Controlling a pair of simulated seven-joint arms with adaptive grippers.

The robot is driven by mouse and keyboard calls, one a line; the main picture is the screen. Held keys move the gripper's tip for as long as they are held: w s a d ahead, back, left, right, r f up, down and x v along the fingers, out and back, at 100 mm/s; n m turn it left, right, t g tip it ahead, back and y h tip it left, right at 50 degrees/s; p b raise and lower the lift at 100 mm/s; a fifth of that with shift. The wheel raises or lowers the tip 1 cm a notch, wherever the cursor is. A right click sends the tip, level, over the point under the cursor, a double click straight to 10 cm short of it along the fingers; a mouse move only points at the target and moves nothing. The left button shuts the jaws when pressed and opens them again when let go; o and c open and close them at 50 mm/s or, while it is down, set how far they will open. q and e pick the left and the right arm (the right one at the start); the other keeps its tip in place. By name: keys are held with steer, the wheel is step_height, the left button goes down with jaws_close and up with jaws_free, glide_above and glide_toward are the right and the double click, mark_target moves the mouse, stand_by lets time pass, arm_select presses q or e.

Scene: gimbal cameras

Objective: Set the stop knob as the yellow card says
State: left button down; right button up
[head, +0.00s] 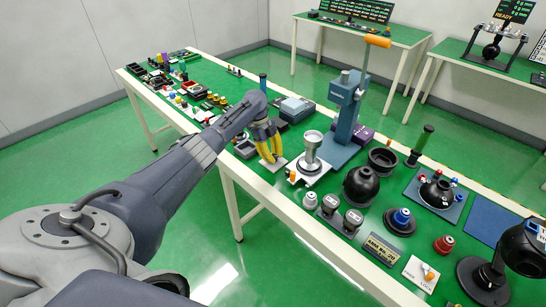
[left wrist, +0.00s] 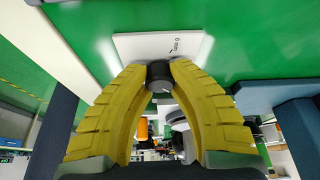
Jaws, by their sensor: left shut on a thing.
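My left gripper (head: 270,158) has yellow ribbed fingers that reach down at a white plate (head: 281,162) near the table's front edge. In the left wrist view, my left gripper (left wrist: 160,82) is shut on a dark round knob (left wrist: 159,72). The knob stands in front of the white plate (left wrist: 135,45), which bears a "0 mm" mark. In the head view the fingers hide the knob. A yellowish card (head: 384,250) lies at the table's front edge, right of the gripper; its print is too small to read surely. My right gripper is not in view.
A blue press (head: 344,115) with an orange-ended lever stands right of the gripper, with a metal cup (head: 312,145) before it. Black domes, coloured knobs and small parts crowd the green table (head: 335,180). Two more tables stand behind.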

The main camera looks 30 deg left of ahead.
arm_select(q)
steer(key=shift+d+m+g, duration=0.15)
steer(key=shift+m+g, duration=0.15)
steer(key=shift+m, duration=0.3)
steer(key=c, duration=1.1)
jaws_free()
steer(key=shift+o, duration=0.2)
steer(key=v, duration=1.2)
steer(key=shift+f, duration=0.1)
